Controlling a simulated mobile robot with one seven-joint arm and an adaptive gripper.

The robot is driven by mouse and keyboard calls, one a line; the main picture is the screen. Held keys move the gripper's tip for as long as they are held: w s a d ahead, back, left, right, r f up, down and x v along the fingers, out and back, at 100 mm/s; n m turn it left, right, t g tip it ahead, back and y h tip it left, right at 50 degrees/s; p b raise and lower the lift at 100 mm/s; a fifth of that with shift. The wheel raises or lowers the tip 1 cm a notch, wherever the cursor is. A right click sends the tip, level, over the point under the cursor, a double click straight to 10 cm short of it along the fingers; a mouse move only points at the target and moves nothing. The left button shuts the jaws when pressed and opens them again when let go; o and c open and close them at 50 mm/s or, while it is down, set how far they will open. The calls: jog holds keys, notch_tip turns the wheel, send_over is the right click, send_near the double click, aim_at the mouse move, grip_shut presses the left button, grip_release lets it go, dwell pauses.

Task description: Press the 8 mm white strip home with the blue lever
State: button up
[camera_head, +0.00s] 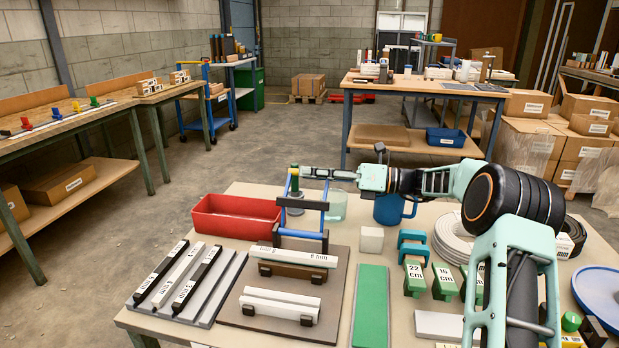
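The blue lever (325,217) is a raised blue frame with a dark crossbar, standing at the back of a brown press board (342,275). A white strip (293,256), its label seeming to read 8 mm, lies along a brown holder in front of the lever. A second white strip (280,301) lies in a nearer holder. My gripper (308,172) reaches in from the right, its fingers level at the lever's top, near an upright with a green knob (294,177). Contact and finger opening are too small to tell.
A red bin (236,216) stands left of the lever. A rack (182,283) holds black and white strips. A green pad (371,304), a white cube (372,239), a blue mug (391,209) and labelled green blocks (414,278) lie to the right, below my arm.

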jog(key=shift+w+a, duration=0.1)
jog(key=shift+a, duration=0.3)
jog(key=shift+c, duration=0.3)
grip_shut()
